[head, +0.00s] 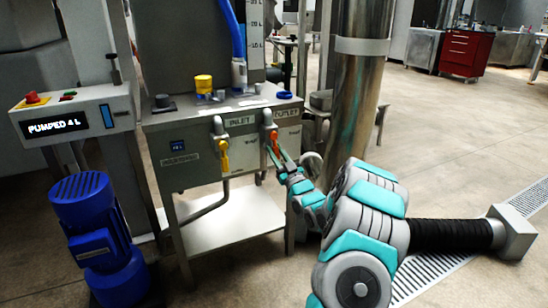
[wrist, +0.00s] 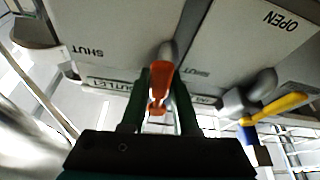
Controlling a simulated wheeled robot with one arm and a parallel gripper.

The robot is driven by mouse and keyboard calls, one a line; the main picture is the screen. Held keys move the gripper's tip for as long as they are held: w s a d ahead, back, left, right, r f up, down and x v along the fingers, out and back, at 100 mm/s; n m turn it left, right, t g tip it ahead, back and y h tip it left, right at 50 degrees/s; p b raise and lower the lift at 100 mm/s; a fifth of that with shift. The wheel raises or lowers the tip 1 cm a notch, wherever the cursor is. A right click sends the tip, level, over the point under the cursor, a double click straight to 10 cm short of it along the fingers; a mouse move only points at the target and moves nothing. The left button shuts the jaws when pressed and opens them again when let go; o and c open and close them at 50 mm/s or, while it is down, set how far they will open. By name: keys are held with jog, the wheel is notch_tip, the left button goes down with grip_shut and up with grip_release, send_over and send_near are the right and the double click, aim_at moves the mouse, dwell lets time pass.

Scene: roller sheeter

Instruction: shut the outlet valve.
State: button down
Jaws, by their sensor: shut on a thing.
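The outlet valve (head: 268,118) is on the right of the steel cabinet's front, under the OUTLET label. Its orange lever (head: 274,137) points downward in the head view. My gripper (head: 276,155) is at this lever, reaching in from the right. In the wrist view, which looks upside down, the orange lever (wrist: 162,76) stands between the two dark fingers of my gripper (wrist: 160,88), which are shut on it. SHUT lettering shows on the panel on both sides of the lever. The lever's exact angle against the marks is hard to tell.
The inlet valve's yellow lever (head: 223,154) hangs left of the outlet; it shows at right in the wrist view (wrist: 281,107). A control box (head: 72,115) reads PUMPED 4 L above a blue motor (head: 95,235). A steel column (head: 357,85) stands close behind my arm.

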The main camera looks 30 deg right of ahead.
jog(key=d+r+n+g+y+b, duration=0.5)
jog(key=n+b, duration=0.3)
jog(key=n, duration=1)
jog(key=shift+y, duration=0.3)
jog(key=shift+r+n, duration=0.1)
jog(key=shift+n, duration=0.2)
jog(key=c, duration=0.7)
grip_release()
jog(key=shift+o, duration=0.2)
jog(key=shift+s+d, duration=0.1)
jog(key=shift+s, duration=0.05)
jog(key=v, duration=0.7)
jog(key=shift+s, duration=0.3)
